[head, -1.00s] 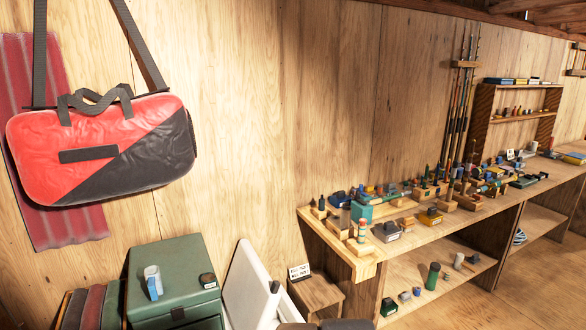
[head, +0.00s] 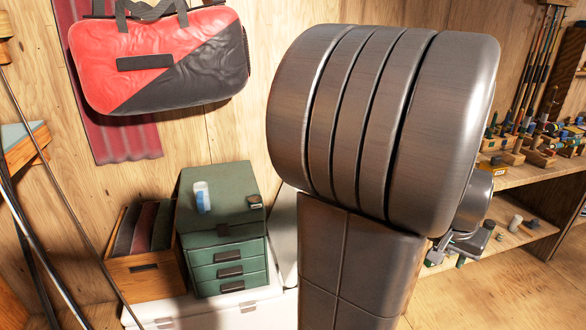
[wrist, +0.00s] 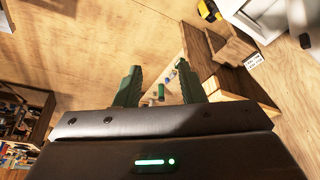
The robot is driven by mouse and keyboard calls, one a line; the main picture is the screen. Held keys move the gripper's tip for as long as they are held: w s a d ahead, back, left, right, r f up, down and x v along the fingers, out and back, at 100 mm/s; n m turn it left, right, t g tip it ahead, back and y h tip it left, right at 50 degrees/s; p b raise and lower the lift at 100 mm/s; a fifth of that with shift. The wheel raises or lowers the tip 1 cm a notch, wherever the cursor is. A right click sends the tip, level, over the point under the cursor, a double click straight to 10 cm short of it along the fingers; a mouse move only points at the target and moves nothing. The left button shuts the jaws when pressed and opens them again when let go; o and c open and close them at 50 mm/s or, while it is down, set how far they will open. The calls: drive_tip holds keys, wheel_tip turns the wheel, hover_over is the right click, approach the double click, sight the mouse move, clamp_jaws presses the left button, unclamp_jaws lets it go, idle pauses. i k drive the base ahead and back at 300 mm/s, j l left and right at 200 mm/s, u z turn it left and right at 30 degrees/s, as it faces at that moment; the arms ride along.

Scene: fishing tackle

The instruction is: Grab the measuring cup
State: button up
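The measuring cup (head: 201,197), a small white and blue vessel, stands upright on top of the green tackle box (head: 218,212) in the head view. I cannot make out any markings on it. My gripper (wrist: 158,76) is open in the wrist view, its two green fingers apart with nothing held between them. In the head view my arm fills the centre right, and the gripper end shows only in part, beyond it and well to the right of the cup. I do not make out the cup in the wrist view.
A wooden crate (head: 150,262) with dark dividers stands left of the tackle box, above a white chest (head: 235,308). A red and black bag (head: 150,62) hangs above. Fishing rods (head: 45,250) lean at the left. The workbench (head: 515,178) at right is crowded with small items.

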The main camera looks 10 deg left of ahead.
sight(202, 201)
drive_tip(key=u, duration=1.3)
drive_tip(key=i+u, duration=0.3)
drive_tip(key=i, duration=0.25)
drive_tip(key=i+u, duration=0.3)
drive_tip(key=i, duration=0.25)
